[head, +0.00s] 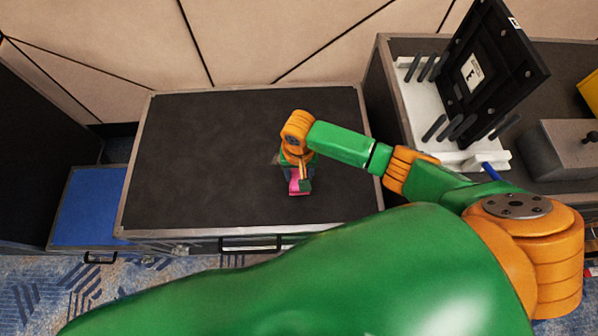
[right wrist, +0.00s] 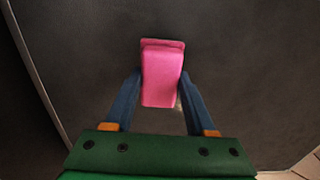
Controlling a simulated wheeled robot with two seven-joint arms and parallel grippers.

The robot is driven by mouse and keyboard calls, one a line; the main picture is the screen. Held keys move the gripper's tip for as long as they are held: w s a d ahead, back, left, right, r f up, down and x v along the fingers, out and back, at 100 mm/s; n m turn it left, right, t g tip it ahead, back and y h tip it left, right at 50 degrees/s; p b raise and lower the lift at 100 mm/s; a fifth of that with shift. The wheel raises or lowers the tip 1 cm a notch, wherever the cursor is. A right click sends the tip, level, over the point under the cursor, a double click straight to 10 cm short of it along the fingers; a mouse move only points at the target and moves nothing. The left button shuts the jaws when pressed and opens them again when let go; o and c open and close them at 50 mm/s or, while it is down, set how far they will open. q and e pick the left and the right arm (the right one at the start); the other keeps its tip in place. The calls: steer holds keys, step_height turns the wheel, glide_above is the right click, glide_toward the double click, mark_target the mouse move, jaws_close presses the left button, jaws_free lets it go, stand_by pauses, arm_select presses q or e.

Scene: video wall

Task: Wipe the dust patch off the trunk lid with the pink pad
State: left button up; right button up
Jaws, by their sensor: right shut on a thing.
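The trunk lid (head: 200,150) is a dark flat top with a pale metal rim. The pink pad (head: 297,187) is at my right gripper (head: 299,178), over the right-middle part of the lid. In the right wrist view the pink pad (right wrist: 162,75) sits between the two blue fingers of my right gripper (right wrist: 162,90), which is shut on it. Whether the pad touches the lid is hard to tell. A small pale spot (head: 276,159) shows just left of the gripper, mostly hidden by it; this may be the dust patch. My left gripper is not in view.
A second case (head: 385,70) on the right holds a white rack (head: 425,110) with dark pegs, a tilted black panel (head: 497,70) and a grey box (head: 560,150). A blue-topped box (head: 90,207) stands left of the trunk. The lid's left half is clear.

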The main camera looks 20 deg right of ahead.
steer(key=shift+f+b, duration=0.55)
steer(key=shift+f, duration=0.45)
